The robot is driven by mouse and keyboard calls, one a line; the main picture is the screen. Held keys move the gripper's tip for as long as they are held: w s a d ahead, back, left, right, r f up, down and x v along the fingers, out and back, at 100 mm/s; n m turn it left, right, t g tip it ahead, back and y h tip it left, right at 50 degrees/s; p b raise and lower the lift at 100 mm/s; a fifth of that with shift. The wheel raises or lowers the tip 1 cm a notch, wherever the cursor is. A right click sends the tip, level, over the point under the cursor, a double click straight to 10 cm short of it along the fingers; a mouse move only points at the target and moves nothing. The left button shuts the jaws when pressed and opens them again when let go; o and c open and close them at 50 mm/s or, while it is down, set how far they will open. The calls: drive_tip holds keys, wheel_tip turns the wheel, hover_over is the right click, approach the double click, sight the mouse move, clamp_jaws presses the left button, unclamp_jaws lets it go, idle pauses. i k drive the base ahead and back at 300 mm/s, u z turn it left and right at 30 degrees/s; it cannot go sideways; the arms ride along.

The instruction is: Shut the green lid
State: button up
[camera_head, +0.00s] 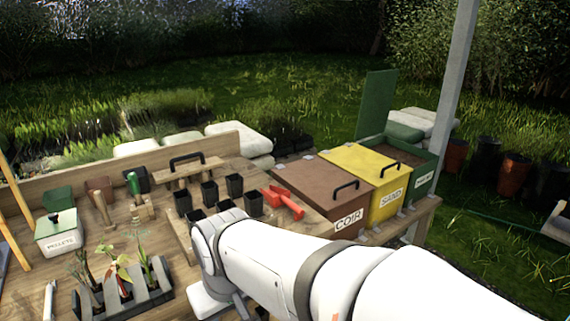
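The green lid (376,107) stands open, upright at the back of the green bin (424,178) at the far right end of the bench. The bin's top is open and brownish contents show inside; its front label is too small to read. My white arm (290,262) reaches in from the lower right and bends down at its left end, over the bench. My gripper's fingers do not show, so I cannot see whether they hold anything. The arm is well to the left of and nearer than the green lid.
A yellow SAND bin (362,161) and a brown COIR bin (318,180), both lidded with black handles, stand left of the green bin. A grey post (453,95) rises behind, to its right. Black pots (209,190), red pruners (286,200) and a PELLETS box (59,240) occupy the bench.

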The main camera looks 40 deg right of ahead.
sight(379, 87)
drive_tip(key=u, duration=0.05)
drive_tip(key=k, duration=1.3)
drive_tip(key=z, duration=1.55)
drive_tip(key=i, duration=0.95)
drive_tip(key=u, duration=0.3)
drive_tip(key=k, duration=1.1)
drive_tip(key=z, duration=0.65)
drive_tip(key=i, duration=1.45)
drive_tip(key=z, duration=0.5)
